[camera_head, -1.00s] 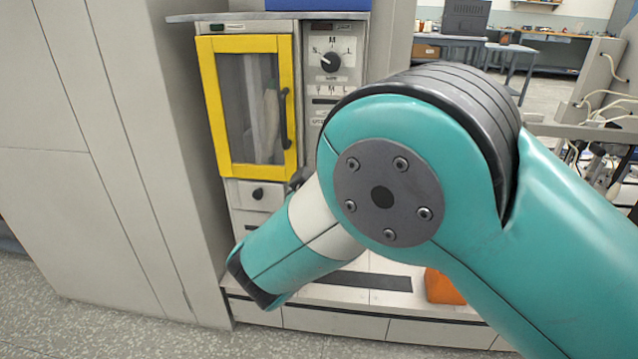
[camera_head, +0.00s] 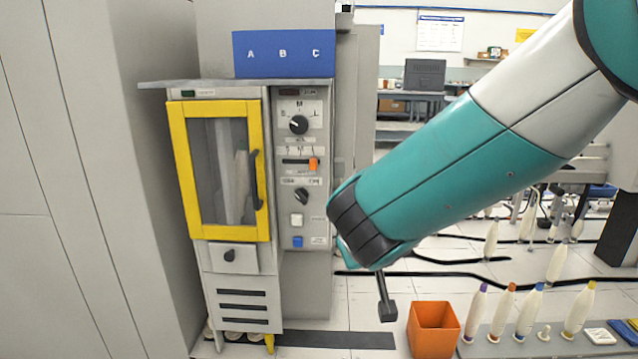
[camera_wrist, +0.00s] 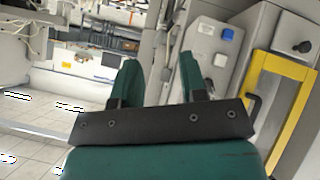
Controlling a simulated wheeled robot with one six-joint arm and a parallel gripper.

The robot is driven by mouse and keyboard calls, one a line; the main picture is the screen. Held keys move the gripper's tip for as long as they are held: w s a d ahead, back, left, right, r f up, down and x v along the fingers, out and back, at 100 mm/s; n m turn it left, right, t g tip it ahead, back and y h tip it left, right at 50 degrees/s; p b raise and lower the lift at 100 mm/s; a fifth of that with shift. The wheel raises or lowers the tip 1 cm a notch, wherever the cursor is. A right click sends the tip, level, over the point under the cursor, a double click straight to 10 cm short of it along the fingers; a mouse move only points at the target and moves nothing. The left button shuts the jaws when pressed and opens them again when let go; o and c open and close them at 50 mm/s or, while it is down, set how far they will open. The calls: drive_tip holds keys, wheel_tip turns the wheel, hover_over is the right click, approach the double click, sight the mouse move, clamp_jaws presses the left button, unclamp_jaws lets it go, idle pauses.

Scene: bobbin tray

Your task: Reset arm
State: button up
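My teal arm (camera_head: 460,175) reaches in from the upper right in the head view and points down to the left. Its gripper (camera_head: 387,300) shows there only as a dark piece below the wrist, over the floor area beside the orange bin. In the wrist view the two green fingers of my gripper (camera_wrist: 158,78) stand apart with nothing between them. The gripper is open and empty. It touches nothing that I can see.
A cabinet with a yellow-framed door (camera_head: 179,165) and a knob panel (camera_head: 315,215) stands left. A blue ABC box (camera_head: 284,70) sits on top. An orange bin (camera_head: 433,335), several coloured-tip bobbins (camera_head: 527,312) and two small blocks stand lower right.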

drive_tip(key=s+d+r+n+g+y, duration=0.1)
drive_tip(key=s+d+r+g+y, duration=0.15)
drive_tip(key=s, duration=0.65)
drive_tip(key=s+d+r+n+g+y, duration=0.15)
drive_tip(key=s+g, duration=0.25)
drive_tip(key=s, duration=0.5)
drive_tip(key=s+d+r+n+g+y, duration=0.1)
drive_tip(key=s+d+r+g+y, duration=0.15)
drive_tip(key=s, duration=0.65)
wheel_tip(320, 180, up, 18)
drive_tip(key=p, duration=1.8)
drive_tip(key=shift+s+f+g+p, duration=0.15)
drive_tip(key=shift+s+g+p, duration=0.1)
drive_tip(key=shift+g+p, duration=0.05)
drive_tip(key=shift+f+h, duration=0.1)
drive_tip(key=shift+h, duration=0.15)
